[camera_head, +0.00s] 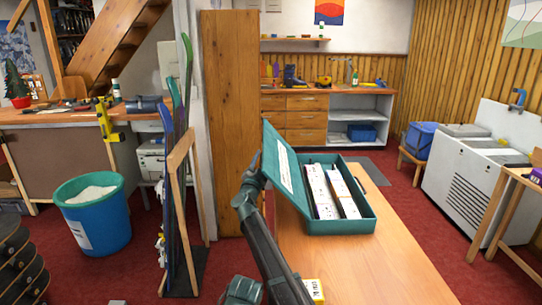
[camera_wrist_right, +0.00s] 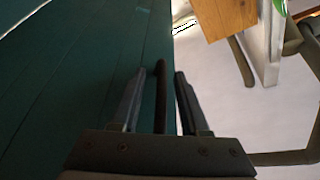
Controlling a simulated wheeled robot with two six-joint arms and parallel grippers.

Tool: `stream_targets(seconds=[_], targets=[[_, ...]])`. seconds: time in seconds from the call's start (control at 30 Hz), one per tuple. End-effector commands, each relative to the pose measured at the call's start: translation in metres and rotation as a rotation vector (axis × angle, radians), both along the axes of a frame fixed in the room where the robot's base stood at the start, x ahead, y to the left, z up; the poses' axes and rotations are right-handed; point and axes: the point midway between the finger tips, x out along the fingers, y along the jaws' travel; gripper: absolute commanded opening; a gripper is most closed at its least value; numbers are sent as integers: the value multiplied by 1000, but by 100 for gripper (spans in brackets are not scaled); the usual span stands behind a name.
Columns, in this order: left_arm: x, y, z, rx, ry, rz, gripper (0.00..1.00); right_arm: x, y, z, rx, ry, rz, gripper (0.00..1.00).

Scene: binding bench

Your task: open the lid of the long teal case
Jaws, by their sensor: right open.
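The long teal case (camera_head: 345,226) sits on the wooden bench with its lid (camera_head: 285,168) raised along the left side, leaning left. The lid's inner face shows a white label. Two long white pieces (camera_head: 322,190) lie inside the open case. My right gripper (camera_head: 256,161) is just left of the lid, at its outer side; its tips are small there. In the right wrist view the gripper (camera_wrist_right: 157,90) is open, with a dark bar between its fingers. A teal surface, likely the lid (camera_wrist_right: 75,75), fills the left of that view, close to the fingers. My left gripper is not in view.
The wooden bench top (camera_head: 365,270) is clear in front of and right of the case. A yellow object (camera_head: 314,291) sits at the bottom, beside my arm. A wooden cabinet (camera_head: 230,120) stands behind left, and a blue bin (camera_head: 93,215) is on the floor.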

Motion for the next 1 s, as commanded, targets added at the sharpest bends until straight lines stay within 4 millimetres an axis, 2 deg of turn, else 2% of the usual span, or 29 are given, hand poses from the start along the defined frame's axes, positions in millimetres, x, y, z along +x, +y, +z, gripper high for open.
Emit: stream_targets(seconds=[0.27,0.5,1.0], targets=[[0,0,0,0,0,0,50,1,2,0,0,0,0,45],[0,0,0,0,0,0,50,1,1,0,0,0,0,1],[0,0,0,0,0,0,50,1,1,0,0,0,0,0]])
